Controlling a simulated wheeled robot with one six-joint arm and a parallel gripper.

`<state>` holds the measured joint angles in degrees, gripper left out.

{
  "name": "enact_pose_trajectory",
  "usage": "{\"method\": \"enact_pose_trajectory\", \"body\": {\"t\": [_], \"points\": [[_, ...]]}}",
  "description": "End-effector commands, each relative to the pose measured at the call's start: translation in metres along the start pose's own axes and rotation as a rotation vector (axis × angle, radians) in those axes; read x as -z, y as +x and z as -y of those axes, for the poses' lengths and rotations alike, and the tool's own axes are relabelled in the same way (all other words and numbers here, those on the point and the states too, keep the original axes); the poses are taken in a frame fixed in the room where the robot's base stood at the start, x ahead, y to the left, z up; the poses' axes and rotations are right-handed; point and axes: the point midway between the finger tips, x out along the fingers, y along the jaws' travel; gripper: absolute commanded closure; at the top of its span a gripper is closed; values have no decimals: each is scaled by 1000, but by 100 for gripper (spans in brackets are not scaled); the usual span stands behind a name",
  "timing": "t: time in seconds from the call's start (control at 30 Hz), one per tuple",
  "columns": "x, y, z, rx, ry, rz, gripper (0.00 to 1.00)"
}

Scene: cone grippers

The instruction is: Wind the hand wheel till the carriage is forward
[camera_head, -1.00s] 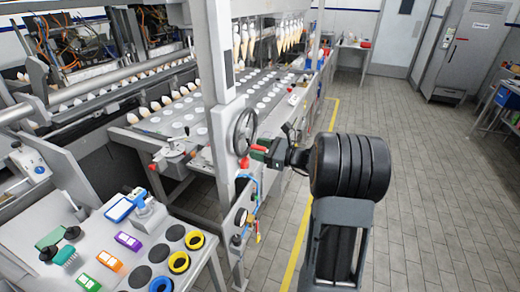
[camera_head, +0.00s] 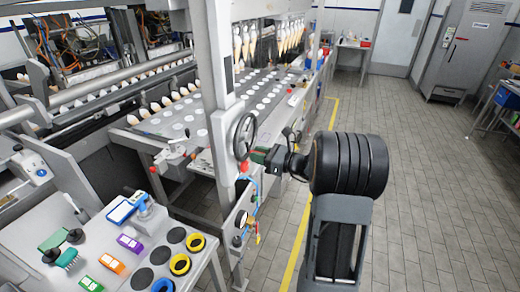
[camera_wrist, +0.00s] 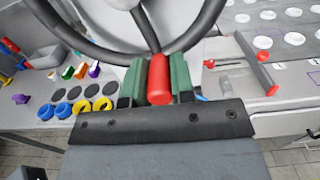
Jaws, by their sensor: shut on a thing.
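The dark hand wheel (camera_head: 237,137) stands on the grey upright post of the machine, in the middle of the head view. It also shows in the wrist view, where its rim (camera_wrist: 85,45) arcs across the top. Its red handle (camera_wrist: 159,80) is between the green pads of my gripper (camera_wrist: 159,88), which is shut on it. In the head view my gripper (camera_head: 262,157) is at the lower right of the wheel. The handle is mostly hidden there. I cannot tell which part is the carriage; a bed with rows of white discs (camera_head: 262,92) lies behind the wheel.
A grey side table (camera_head: 205,262) at the lower left carries coloured blocks, yellow and blue rings and a green brush. Cones (camera_head: 290,38) hang at the back. The tiled floor (camera_head: 430,200) at right is clear.

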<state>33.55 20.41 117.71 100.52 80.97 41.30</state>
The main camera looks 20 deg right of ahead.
Motion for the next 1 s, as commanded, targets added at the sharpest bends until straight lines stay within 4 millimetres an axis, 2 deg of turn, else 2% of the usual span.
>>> {"method": "enact_pose_trajectory", "body": {"t": [0.03, 0.13, 0.47, 0.5, 0.7, 0.77, 1.0], "points": [[-3, 1, -8, -9, 62, -5, 100], [0, 1, -13, -10, 141, -5, 100], [4, 1, -15, -10, 172, -3, 100], [4, 1, -15, -10, 172, -3, 76], [3, 0, -14, -6, 170, -3, 57], [3, 0, -13, -5, 169, -2, 52], [3, -1, -12, -2, 168, -2, 52]]}}
